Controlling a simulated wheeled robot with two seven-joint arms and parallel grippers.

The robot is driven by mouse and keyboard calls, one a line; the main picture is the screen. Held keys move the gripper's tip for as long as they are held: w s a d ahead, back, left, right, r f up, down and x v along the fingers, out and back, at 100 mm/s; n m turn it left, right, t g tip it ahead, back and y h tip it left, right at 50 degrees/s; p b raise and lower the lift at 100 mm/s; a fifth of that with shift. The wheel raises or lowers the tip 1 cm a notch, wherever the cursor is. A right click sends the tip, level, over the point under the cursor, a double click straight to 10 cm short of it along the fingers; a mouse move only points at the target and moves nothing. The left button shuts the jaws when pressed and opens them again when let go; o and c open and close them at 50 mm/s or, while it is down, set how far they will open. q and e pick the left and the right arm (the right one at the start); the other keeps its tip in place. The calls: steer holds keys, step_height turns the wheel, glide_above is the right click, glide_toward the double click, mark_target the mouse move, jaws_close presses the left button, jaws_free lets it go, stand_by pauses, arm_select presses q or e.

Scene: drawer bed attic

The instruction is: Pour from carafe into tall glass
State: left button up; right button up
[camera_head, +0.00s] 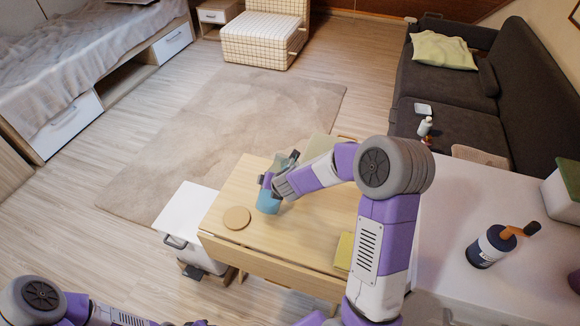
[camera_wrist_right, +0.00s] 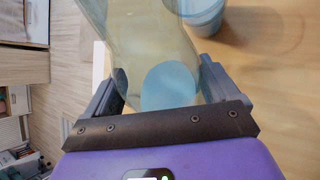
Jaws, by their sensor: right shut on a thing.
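My right gripper (camera_wrist_right: 160,92) is shut on the carafe (camera_wrist_right: 145,30), a clear, faintly greenish glass vessel that fills the space between the fingers in the right wrist view. Blue shows in or through it. The tall glass (camera_wrist_right: 203,12), with blue in it, stands beyond the carafe at the top of that view. In the head view a blue vessel (camera_head: 268,202) sits just below my right gripper (camera_head: 278,172) over the wooden table; the arm partly covers the carafe there. I cannot tell whether any liquid is flowing. My left gripper is outside the view.
A round cork-coloured coaster (camera_head: 237,218) lies on the wooden table (camera_head: 225,240), left of the blue vessel. A yellow item (camera_head: 345,250) lies at right. A white cabinet (camera_head: 186,212) stands left, and a dark bottle (camera_head: 490,246) stands on the white counter (camera_head: 450,205).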

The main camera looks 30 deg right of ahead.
steer(key=shift+s+a+r+t+h, duration=0.15)
steer(key=shift+a+t+h, duration=0.25)
steer(key=shift+h, duration=0.3)
steer(key=shift+s+a+n+t+h, duration=0.1)
steer(key=shift+a+n+t+h, duration=0.05)
steer(key=shift+n+t+h, duration=0.4)
steer(key=shift+s+a+f+n+t+h, duration=0.1)
steer(key=shift+f+n+t+h, duration=0.2)
steer(key=shift+t+h, duration=0.3)
steer(key=shift+s+f+n+t+h, duration=0.15)
steer(key=shift+n+t+h, duration=0.1)
steer(key=shift+t+h, duration=0.3)
steer(key=shift+w, duration=0.1)
